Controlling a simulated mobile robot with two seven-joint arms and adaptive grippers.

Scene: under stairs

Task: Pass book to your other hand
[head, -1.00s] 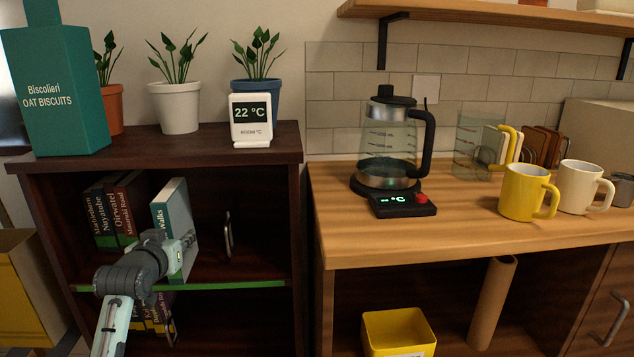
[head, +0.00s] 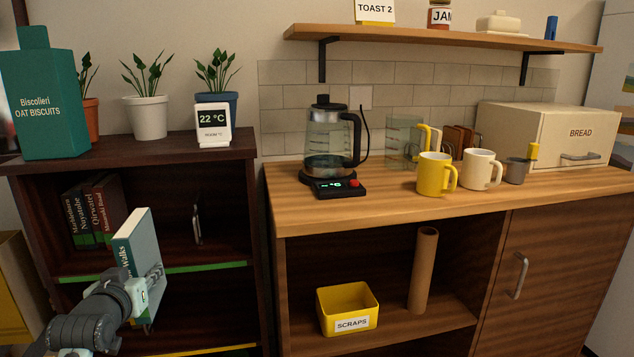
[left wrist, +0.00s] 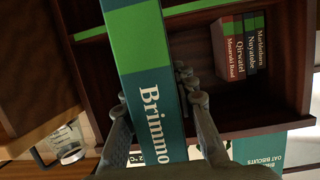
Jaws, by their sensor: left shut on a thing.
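The book (head: 143,250) has a teal cover, a white page edge and a spine with "Walks" on it. My left gripper (head: 148,284) is shut on it and holds it upright, slightly tilted, in front of the dark bookshelf. In the left wrist view the book's green and teal spine (left wrist: 145,70), lettered "Brimmo", runs between the two fingers of my left gripper (left wrist: 160,108). The far end of the spine is cut off by the picture's edge. My right gripper is in neither view.
Several books (head: 93,213) stand on the left of the bookshelf (head: 200,158), with a metal bookend (head: 196,222) to their right. A biscuit box (head: 48,105) and potted plants stand on top. A wooden counter (head: 330,205) with a kettle (head: 328,140) and mugs stands to the right.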

